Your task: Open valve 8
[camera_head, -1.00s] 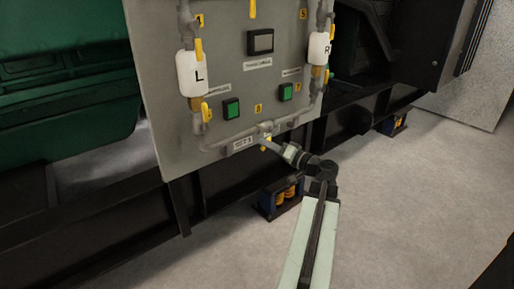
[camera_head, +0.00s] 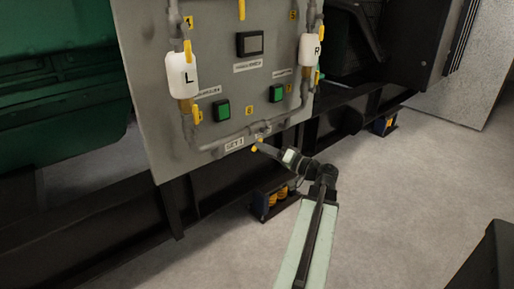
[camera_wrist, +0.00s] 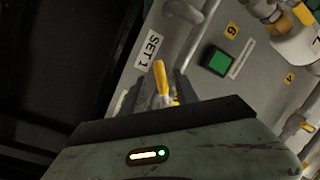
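A grey panel (camera_head: 212,55) carries pipes, yellow valve handles and small yellow number tags. One tag (camera_head: 249,110), apparently 8, sits above the bottom pipe; the tag also shows rotated in the wrist view (camera_wrist: 232,27), its digit like 6 or 8. A yellow valve handle (camera_wrist: 160,78) stands beside the "SET 1" label (camera_wrist: 146,51) at the panel's lower edge. My gripper (camera_head: 257,146) is at this handle. In the wrist view my gripper (camera_wrist: 155,92) has its grey fingers apart on either side of the handle; contact cannot be told. The handle's base is partly hidden.
White containers marked L (camera_head: 182,75) and R (camera_head: 310,50) hang on the side pipes. Green buttons (camera_head: 222,109) and a small screen (camera_head: 250,43) are on the panel. A black frame rail (camera_head: 110,215) runs below. Grey floor (camera_head: 400,200) lies open at the right.

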